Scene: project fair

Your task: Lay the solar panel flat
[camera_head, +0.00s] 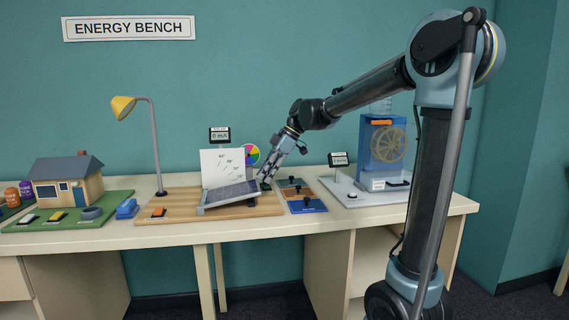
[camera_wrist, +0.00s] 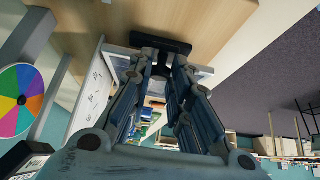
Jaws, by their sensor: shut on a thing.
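The solar panel (camera_head: 231,194) is a dark gridded plate with a light frame on the wooden board (camera_head: 180,207). It sits at a low tilt, in front of a white card with angle marks (camera_head: 222,166). My gripper (camera_head: 267,182) is at the panel's right end, close above the board. In the wrist view, the fingertips (camera_wrist: 160,58) are closed around a dark piece (camera_wrist: 150,38) at the panel's edge. The fingers hide most of the panel there.
A yellow desk lamp (camera_head: 124,107) stands at the board's left. A colour wheel (camera_head: 250,154) is behind the panel. A blue plate with several knobs (camera_head: 296,195) lies right of the board, and a blue water-wheel device (camera_head: 384,150) stands farther right. A model house (camera_head: 67,180) is at left.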

